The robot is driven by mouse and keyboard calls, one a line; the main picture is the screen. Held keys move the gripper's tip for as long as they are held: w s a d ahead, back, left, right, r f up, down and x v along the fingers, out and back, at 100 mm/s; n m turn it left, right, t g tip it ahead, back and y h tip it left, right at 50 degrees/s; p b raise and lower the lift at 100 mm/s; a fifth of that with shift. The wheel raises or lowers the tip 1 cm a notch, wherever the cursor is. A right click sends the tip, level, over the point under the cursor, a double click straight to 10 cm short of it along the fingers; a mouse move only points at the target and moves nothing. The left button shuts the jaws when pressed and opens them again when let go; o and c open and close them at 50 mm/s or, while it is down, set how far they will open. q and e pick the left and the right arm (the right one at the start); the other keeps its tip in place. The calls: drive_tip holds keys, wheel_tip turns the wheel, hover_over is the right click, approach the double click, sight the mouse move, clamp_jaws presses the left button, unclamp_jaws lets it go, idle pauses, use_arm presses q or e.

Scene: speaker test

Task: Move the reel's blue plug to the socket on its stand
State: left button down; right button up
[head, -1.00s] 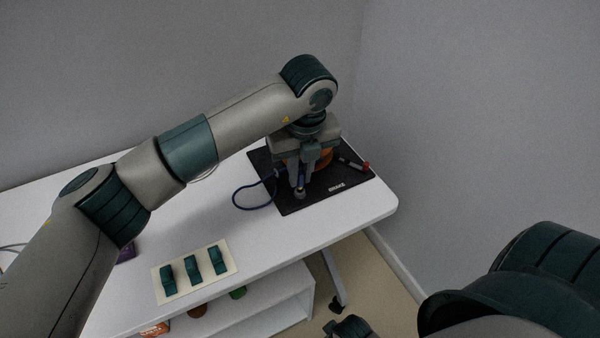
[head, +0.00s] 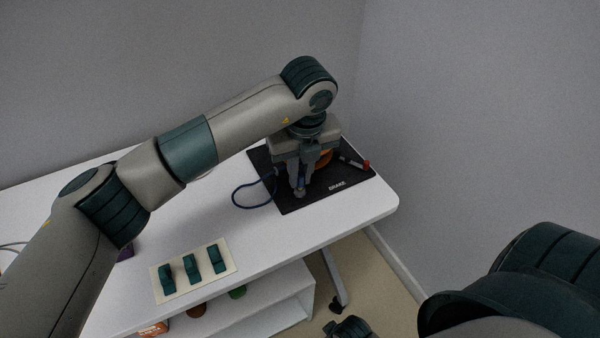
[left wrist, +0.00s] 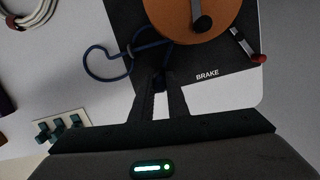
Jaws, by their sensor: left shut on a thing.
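The orange reel (left wrist: 185,22) with its black crank (left wrist: 201,17) shows at the top of the left wrist view. In the head view the reel (head: 325,158) is partly hidden behind my left gripper (head: 300,192). A blue cable (left wrist: 92,62) loops out left of the reel and runs back toward the fingertips. My left gripper's fingers (left wrist: 162,82) are closed low over the black mat, in front of the reel. They hold a small dark thing, seemingly the blue plug, mostly hidden between them. I cannot make out the stand or its socket. My right gripper is not in view.
The reel's black mat (head: 335,195), marked BRAKE, lies near the white table's right corner. A red-tipped lever (left wrist: 258,58) is right of the reel. A pale board (head: 225,266) with teal clips lies at the front. The white tabletop (head: 200,222) between is clear.

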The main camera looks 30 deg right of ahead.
use_arm(q)
drive_tip(key=shift+f+b, duration=0.3)
drive_tip(key=shift+f, duration=0.15)
drive_tip(key=c, duration=1.6)
unclamp_jaws()
drive_tip(key=shift+c, duration=0.2)
drive_tip(key=shift+r, duration=0.15)
drive_tip(key=shift+r+p, duration=1.45)
drive_tip(key=shift+r, duration=2.2)
